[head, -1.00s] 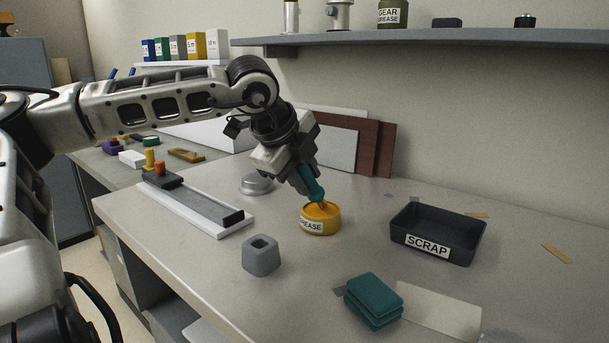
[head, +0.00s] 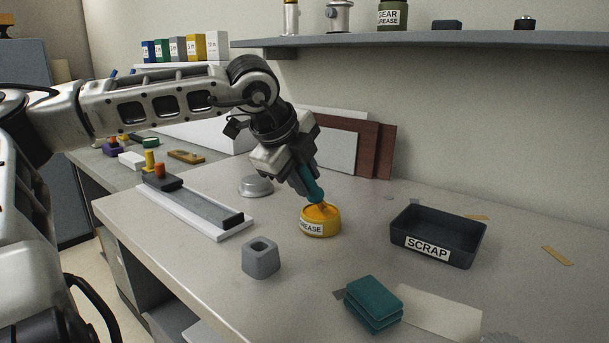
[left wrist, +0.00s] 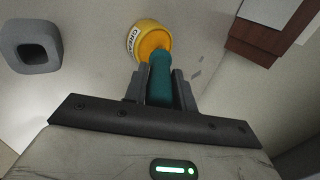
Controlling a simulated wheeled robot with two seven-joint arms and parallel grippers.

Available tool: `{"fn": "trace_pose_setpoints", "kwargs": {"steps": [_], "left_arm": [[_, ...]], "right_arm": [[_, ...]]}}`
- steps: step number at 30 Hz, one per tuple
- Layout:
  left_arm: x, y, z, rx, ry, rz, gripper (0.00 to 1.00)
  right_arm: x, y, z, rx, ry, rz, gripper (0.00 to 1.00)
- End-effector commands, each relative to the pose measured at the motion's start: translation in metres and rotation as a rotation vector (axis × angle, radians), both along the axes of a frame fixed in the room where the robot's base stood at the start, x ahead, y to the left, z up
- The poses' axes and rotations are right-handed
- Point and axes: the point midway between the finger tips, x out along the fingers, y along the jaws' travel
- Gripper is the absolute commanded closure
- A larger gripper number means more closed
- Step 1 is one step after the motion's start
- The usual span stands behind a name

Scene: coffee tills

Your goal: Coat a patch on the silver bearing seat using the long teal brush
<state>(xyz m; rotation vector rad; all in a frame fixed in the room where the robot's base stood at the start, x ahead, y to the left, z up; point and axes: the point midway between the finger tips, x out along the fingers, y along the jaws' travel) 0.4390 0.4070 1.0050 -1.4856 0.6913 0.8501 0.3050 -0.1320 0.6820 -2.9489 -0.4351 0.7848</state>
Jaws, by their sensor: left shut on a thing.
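My left gripper (head: 303,178) is shut on the long teal brush (head: 313,190) and points down at a slant. The brush's lower end is at the open top of the yellow grease tin (head: 320,224); its tip is hard to make out. In the left wrist view the teal handle (left wrist: 160,82) sits between the fingers, its far end over the tin's orange contents (left wrist: 152,42). The silver bearing seat (head: 256,187) looks like a low, round silver piece on the bench, left of and behind the tin. My right gripper is not in view.
A grey block with a square hole (head: 261,261) stands in front of the tin. A white tray with a grey bar (head: 200,207) lies left. The SCRAP bin (head: 437,238) and stacked teal pads (head: 373,305) are right. Boards (head: 370,148) lean on the wall behind.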

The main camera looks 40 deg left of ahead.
Motion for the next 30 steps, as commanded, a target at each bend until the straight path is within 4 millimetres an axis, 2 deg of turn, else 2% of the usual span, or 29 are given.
{"fn": "trace_pose_setpoints", "kwargs": {"steps": [3,18,23,30], "left_arm": [[0.001,0.000,0.015,0.002,-0.006,0.001,0.96],[0.001,0.000,0.057,0.003,-0.011,0.000,0.96],[0.001,0.000,0.065,0.003,-0.011,0.000,0.96],[0.001,0.000,0.066,0.003,-0.011,0.000,0.96]], "right_arm": [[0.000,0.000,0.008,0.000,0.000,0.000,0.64],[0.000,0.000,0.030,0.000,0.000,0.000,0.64],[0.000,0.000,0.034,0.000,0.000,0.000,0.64],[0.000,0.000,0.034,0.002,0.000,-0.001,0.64]]}}
